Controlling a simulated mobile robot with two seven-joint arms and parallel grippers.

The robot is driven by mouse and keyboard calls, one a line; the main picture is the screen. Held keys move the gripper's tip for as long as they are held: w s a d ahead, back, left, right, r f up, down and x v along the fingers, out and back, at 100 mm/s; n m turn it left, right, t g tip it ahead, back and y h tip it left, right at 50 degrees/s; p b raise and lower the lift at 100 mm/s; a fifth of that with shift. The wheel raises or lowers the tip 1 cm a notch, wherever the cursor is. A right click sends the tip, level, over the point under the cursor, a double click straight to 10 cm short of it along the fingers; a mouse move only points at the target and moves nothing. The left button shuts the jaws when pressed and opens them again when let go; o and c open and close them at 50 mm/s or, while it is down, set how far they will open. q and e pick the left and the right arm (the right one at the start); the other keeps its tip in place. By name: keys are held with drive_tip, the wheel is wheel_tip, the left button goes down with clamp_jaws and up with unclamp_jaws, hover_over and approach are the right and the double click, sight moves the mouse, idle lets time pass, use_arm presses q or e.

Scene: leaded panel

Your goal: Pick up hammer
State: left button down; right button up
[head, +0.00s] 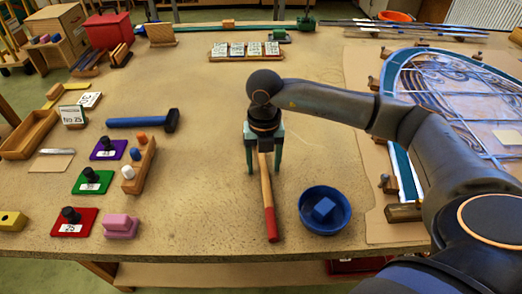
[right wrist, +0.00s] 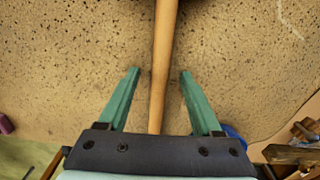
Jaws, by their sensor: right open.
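A tool with a wooden handle (head: 267,195) and a red end lies on the table, pointing toward the front edge. Its head is hidden under my right arm in the head view. My right gripper (head: 264,172) is open above it, with one finger on each side of the handle. In the right wrist view the handle (right wrist: 163,60) runs between the open green fingers, with a gap on both sides. A second hammer-like tool, with a blue handle (head: 135,122) and dark head, lies to the left. My left gripper is not in view.
A blue bowl (head: 344,212) holding a blue block stands just right of the red handle end. A wooden block with pegs (head: 140,165) and coloured plates lie left. The leaded panel (head: 460,90) fills the right side. Bare table lies left of the handle.

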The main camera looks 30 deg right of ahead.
clamp_jaws()
idle(0.4)
drive_tip(key=shift+r, duration=0.1)
